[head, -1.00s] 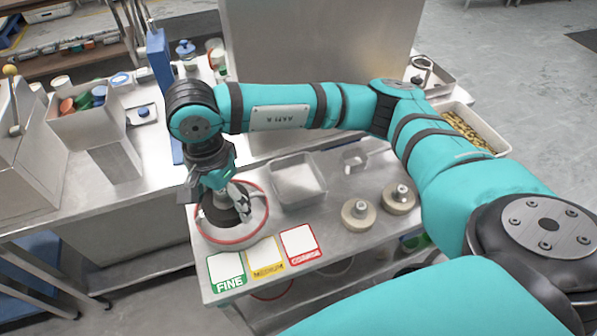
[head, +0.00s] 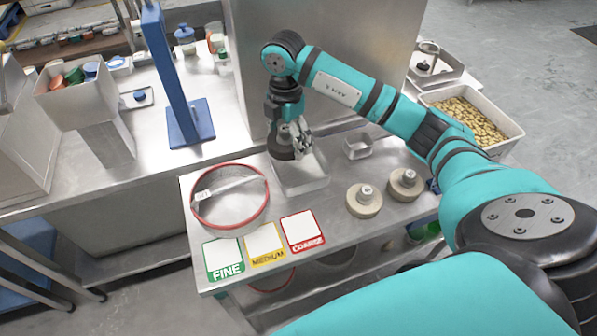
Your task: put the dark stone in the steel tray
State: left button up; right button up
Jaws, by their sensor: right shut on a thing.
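My right gripper (head: 297,143) is shut on the dark stone (head: 280,152), a dark round disc, and holds it at the back left part of the steel tray (head: 305,186). The tray is a shallow rectangular metal pan on the steel table. The gripper and stone hide part of the tray's back edge. I cannot tell whether the stone touches the tray. My left gripper is not in view.
A red-rimmed round pan (head: 233,218) with a light bar across it stands left of the tray. Two pale stones (head: 364,203) with metal knobs stand to the right. FINE, MEDIUM and COARSE cards (head: 223,258) lie in front. A small metal box (head: 357,150) is behind.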

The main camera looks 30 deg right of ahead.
jog(key=d+m, duration=0.1)
jog(key=m, duration=0.1)
jog(key=d+f+m, duration=0.1)
jog(key=d+m, duration=0.1)
jog(key=shift+f+m, duration=0.15)
jog(key=shift+m, duration=0.15)
send_over(298, 171)
notch_tip(298, 171, down, 5)
jog(key=shift+d, duration=0.1)
jog(key=shift+w+f+p, duration=0.1)
jog(key=shift+f+p, duration=0.45)
jog(key=shift+f, duration=1.85)
jog(key=o, duration=1.4)
notch_tip(298, 171, up, 12)
jog(key=shift+b, duration=0.95)
jog(key=shift+f, duration=0.1)
